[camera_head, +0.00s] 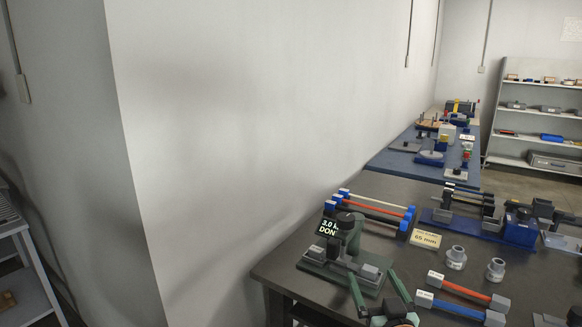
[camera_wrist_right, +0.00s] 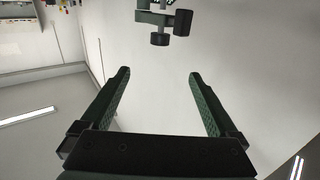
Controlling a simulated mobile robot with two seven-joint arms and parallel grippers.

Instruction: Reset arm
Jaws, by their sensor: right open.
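My right gripper (camera_head: 373,277) is at the bottom of the head view, its two green fingers spread apart above the dark table's front part. In the right wrist view the same gripper (camera_wrist_right: 160,75) is open, with nothing between its fingers. A green bench device (camera_head: 345,245) with a black knob and a small display stands on the table just beyond it. A green and black part (camera_wrist_right: 165,22) shows at the top of the wrist view, apart from the fingers. My left gripper is not in view.
The dark table (camera_head: 280,268) holds red and blue cable samples (camera_head: 460,290), grey cylindrical fittings (camera_head: 456,258), a "65 mm" sign (camera_head: 425,239) and a blue fixture (camera_head: 520,229). A wall (camera_head: 220,150) borders the table's left side. Shelves (camera_head: 540,125) stand at the back right.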

